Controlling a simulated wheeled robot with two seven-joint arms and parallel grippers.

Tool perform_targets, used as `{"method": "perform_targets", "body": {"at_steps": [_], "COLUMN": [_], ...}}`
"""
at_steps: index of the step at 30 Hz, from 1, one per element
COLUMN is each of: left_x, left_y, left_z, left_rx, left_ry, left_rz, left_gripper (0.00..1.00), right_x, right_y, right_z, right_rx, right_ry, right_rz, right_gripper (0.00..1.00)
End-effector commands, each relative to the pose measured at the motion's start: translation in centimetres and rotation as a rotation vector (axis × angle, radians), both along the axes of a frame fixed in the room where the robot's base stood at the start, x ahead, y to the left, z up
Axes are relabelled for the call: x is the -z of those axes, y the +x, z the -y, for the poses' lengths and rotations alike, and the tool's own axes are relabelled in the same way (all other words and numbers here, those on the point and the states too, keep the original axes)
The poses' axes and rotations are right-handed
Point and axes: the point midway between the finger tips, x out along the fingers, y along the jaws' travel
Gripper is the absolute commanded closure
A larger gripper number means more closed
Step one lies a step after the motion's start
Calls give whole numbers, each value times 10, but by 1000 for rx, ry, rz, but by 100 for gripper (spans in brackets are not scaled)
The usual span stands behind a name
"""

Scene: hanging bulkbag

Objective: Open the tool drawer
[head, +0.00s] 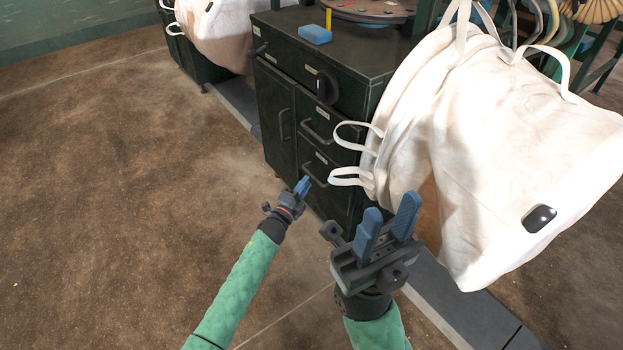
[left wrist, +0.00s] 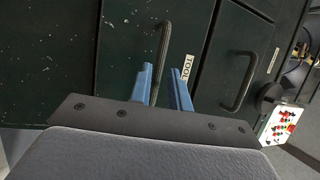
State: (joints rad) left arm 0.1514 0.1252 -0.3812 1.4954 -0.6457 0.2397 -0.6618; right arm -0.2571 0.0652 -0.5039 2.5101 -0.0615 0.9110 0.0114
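The dark green cabinet (head: 290,90) stands at the upper middle of the head view. Its lower right drawer has a dark bar handle (head: 314,176); in the left wrist view this handle (left wrist: 163,45) sits beside a white label (left wrist: 188,67) reading "TOOL". The drawer looks shut. My left gripper (head: 305,184) is at this handle. In the left wrist view its blue fingers (left wrist: 160,72) are apart, with the handle's near end showing between them; contact cannot be told. My right gripper (head: 390,218) is open and empty, in front of the white bag.
A large white bulk bag (head: 480,130) hangs right of the cabinet, its loops (head: 350,177) close to the drawer front. Another drawer handle (head: 316,132) is above. A blue block (head: 315,34) lies on the cabinet top. The floor at left is clear.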

Motion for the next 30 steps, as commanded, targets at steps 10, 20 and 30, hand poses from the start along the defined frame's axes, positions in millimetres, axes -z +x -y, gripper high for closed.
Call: {"method": "perform_targets", "body": {"at_steps": [10, 20, 30], "left_x": [-6, -8, -8], "left_y": [35, 40, 39], "left_z": [21, 24, 24], "left_rx": [-1, -1, 0], "left_ry": [-1, -1, -1], "left_rz": [-2, -2, -3], "left_gripper": [81, 81, 100], "right_x": [12, 13, 13], "right_y": [1, 1, 1], "right_z": [-3, -3, -3], "right_rx": [6, 7, 7], "right_ry": [-18, -21, -22], "right_rz": [-8, -10, -9], "right_gripper": [64, 64, 64]}}
